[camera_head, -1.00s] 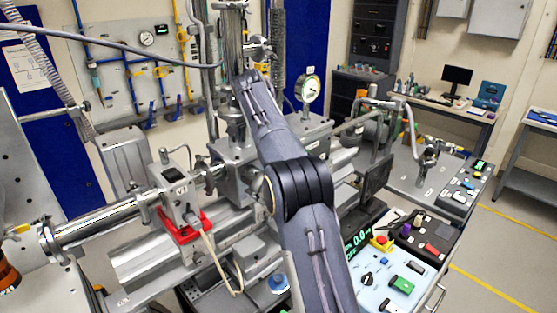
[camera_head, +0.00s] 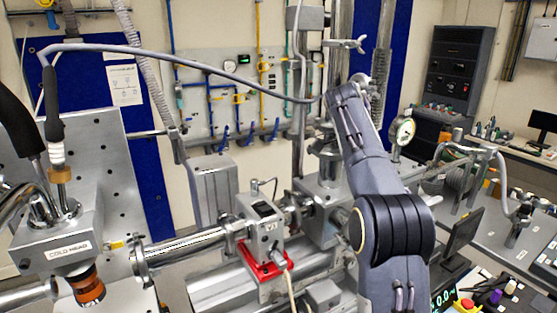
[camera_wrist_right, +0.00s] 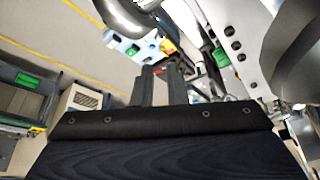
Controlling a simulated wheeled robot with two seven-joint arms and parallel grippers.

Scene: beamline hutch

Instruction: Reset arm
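One of my arms (camera_head: 390,225) rises from the bottom edge, right of centre in the head view, and reaches up over the beamline. Its far end overlaps the metal parts behind it, and I make out no gripper fingers there. In the right wrist view my right gripper (camera_wrist_right: 161,88) shows two dark fingers, close together with a narrow gap between them. I see nothing held in that gap. My left gripper is not in view.
A cold head (camera_head: 68,245) stands at left beside a perforated plate. A beam pipe (camera_head: 185,245) runs to a grey box on a red base (camera_head: 262,268). A dial gauge (camera_head: 402,131) and monitor (camera_head: 462,235) stand right of my arm. Bare floor (camera_wrist_right: 60,35) shows in the wrist view.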

